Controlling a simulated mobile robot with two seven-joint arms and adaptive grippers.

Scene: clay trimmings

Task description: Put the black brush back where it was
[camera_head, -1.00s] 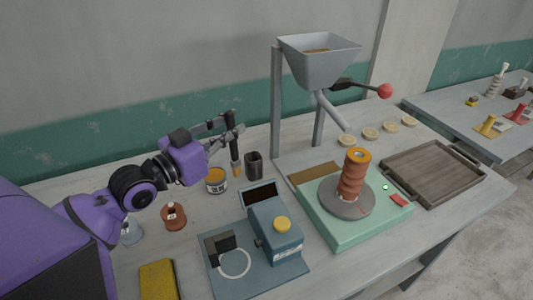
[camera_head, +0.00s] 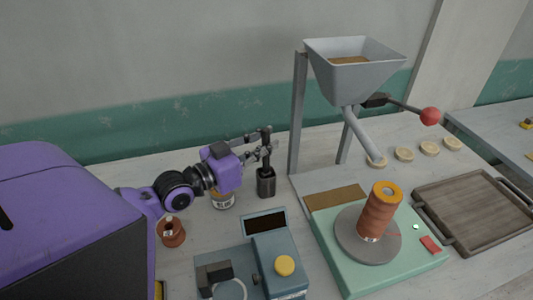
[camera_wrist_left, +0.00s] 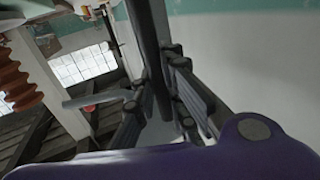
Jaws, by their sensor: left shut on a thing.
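My left gripper (camera_head: 268,152) is shut on the black brush (camera_head: 266,134), which stands about upright over the dark cup (camera_head: 266,184). The brush's lower end is hidden at the cup's mouth and looks to be inside it. I cannot tell whether it touches the bottom. In the left wrist view the dark brush handle (camera_wrist_left: 147,45) runs up between the fingers of the left gripper (camera_wrist_left: 162,100). My right gripper is not in view.
A yellow-labelled tin (camera_head: 223,200) stands just left of the cup. A brown spool (camera_head: 171,235) is further left. The hopper stand (camera_head: 298,115) rises right of the cup. A blue-grey device (camera_head: 277,262) and a green scale (camera_head: 345,262) with an orange-brown spool (camera_head: 379,212) are in front.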

